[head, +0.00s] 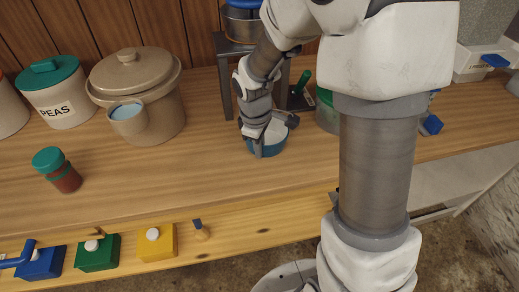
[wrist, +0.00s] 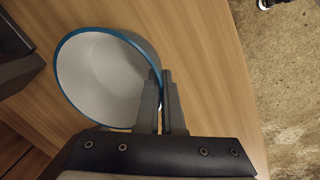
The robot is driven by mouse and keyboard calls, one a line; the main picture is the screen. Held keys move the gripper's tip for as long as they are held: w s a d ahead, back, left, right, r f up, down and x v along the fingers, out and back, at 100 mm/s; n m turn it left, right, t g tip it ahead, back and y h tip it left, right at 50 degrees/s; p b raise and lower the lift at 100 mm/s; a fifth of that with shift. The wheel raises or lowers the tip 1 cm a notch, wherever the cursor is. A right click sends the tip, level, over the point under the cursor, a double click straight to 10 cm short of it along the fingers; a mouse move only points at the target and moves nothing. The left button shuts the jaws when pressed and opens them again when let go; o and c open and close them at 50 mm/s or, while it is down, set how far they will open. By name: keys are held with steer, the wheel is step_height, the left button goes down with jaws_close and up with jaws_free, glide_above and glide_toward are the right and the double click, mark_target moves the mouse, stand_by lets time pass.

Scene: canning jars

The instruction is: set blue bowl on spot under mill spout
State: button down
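The blue bowl (head: 268,147), pale inside, is at the middle of the wooden counter in the head view. In the wrist view the bowl (wrist: 95,75) fills the upper left. My gripper (head: 262,138) comes down on it from above. In the wrist view my gripper (wrist: 163,88) has its two fingers close together with the bowl's near wall between them. I cannot tell whether the bowl touches the counter. A dark stand (head: 226,90) with a blue and metal vessel (head: 242,24) on top stands just behind the bowl, perhaps the mill. Its spout and the spot are hidden by my arm.
A green jar (head: 327,112) is close right. The counter's front middle is clear.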

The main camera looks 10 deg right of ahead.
steer(key=shift+f, duration=0.2)
steer(key=c, duration=1.1)
jaws_free()
steer(key=shift+o, duration=0.2)
steer(key=shift+r, duration=0.1)
step_height(320, 180, up, 11)
steer(key=s+p, duration=0.1)
steer(key=p, duration=0.2)
steer(key=s+d+r+m+t, duration=0.1)
steer(key=s+r+m+t, duration=0.1)
steer(key=s+r+m, duration=0.3)
steer(key=s+d+r+m+t+y, duration=0.1)
steer(key=s+r+m, duration=0.4)
steer(key=s, duration=0.6)
steer(key=shift+s+d+r+m+t, duration=0.3)
steer(key=shift+s+r+m+t, duration=0.1)
steer(key=shift+r+t, duration=0.4)
